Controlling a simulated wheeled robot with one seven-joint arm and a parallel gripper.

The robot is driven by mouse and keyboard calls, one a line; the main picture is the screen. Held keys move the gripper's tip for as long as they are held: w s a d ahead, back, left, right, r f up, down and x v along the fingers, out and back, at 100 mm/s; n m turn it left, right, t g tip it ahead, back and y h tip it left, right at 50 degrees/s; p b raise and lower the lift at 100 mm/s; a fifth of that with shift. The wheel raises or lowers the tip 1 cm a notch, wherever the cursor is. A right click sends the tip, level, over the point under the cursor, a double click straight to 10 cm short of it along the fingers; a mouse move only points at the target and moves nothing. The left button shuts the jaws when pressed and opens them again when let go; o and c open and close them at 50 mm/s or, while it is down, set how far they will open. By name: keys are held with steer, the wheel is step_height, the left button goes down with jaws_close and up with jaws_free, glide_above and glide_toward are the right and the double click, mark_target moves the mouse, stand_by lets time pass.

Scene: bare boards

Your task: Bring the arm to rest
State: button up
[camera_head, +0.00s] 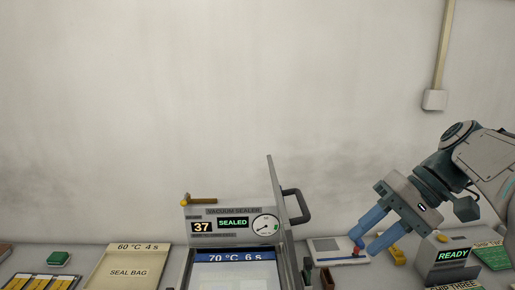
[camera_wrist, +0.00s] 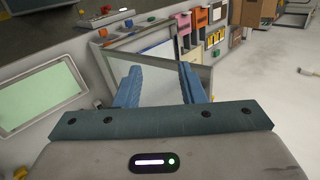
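My gripper (camera_head: 363,242) is at the right of the head view, above the bench and tilted down to the left. Its two blue fingers are apart, with nothing seen between them. The wrist view also shows the parted fingers of my gripper (camera_wrist: 160,70), with a pale panel behind the gap. The vacuum sealer (camera_head: 205,212) stands left of my gripper; its display reads 37 and SEALED. Its lid (camera_head: 274,195) with a dark handle stands raised on its right side, apart from the fingers.
A seal bag board (camera_head: 128,272) and a green block (camera_head: 58,258) lie at the left. A small white device (camera_head: 325,245) with a red-and-blue lever lies close to the fingertips. A box marked READY (camera_head: 452,255) stands below my wrist.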

steer(key=s+a+f+t+h+b, duration=0.1)
steer(key=s+a+f+t+h, duration=0.1)
steer(key=f, duration=0.7)
steer(key=s+a+f+t+h+b, duration=0.2)
steer(key=s+f+h, duration=0.2)
steer(key=f, duration=0.6)
steer(key=shift+s+a+f+n+h, duration=0.2)
steer(key=shift+a+f+n+h, duration=0.1)
steer(key=shift+h, duration=0.8)
steer(key=shift+a, duration=0.1)
